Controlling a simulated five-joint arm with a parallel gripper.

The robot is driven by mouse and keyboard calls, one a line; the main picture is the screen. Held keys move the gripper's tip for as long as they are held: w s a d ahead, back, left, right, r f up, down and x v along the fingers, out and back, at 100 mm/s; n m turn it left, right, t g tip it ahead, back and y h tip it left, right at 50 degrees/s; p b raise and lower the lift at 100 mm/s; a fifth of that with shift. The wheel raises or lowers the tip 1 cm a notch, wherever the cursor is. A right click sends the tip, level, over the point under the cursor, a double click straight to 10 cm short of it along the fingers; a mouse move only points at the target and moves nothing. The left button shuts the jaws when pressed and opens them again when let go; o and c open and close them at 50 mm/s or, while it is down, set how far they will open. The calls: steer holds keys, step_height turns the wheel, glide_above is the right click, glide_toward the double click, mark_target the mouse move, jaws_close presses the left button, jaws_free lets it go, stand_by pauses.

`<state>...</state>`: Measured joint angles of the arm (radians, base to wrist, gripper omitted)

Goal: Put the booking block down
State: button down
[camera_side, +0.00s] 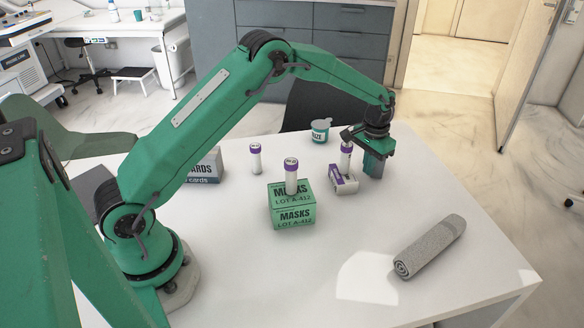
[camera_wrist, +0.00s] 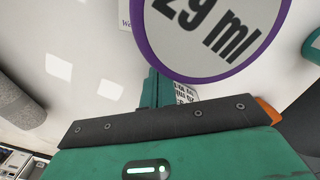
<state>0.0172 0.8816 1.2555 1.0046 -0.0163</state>
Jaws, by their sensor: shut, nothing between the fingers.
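My gripper (camera_side: 374,170) points down over the far right of the white table (camera_side: 240,275). It is shut and holds nothing. A purple-capped tube (camera_side: 346,155) stands just left of it, by a small white and purple box (camera_side: 342,183). In the wrist view a round white cap top with a purple rim, marked "29 ml" (camera_wrist: 215,30), looms close to the camera, beside a teal finger (camera_wrist: 152,90). I cannot make out anything marked as the booking block. A box ending in "ARDS" (camera_side: 207,167) is partly hidden behind my arm.
A green masks box (camera_side: 292,215) bears another purple-capped tube (camera_side: 291,175). A third tube (camera_side: 255,158) stands behind it. A teal pot (camera_side: 320,132) stands at the back. A rolled grey cloth (camera_side: 430,246) lies front right. The front middle of the table is clear.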

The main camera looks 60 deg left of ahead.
steer(key=shift+f, duration=0.2)
stand_by(0.3)
steer(key=shift+w, duration=3.7)
steer(key=shift+r, duration=0.15)
step_height(320, 180, up, 10)
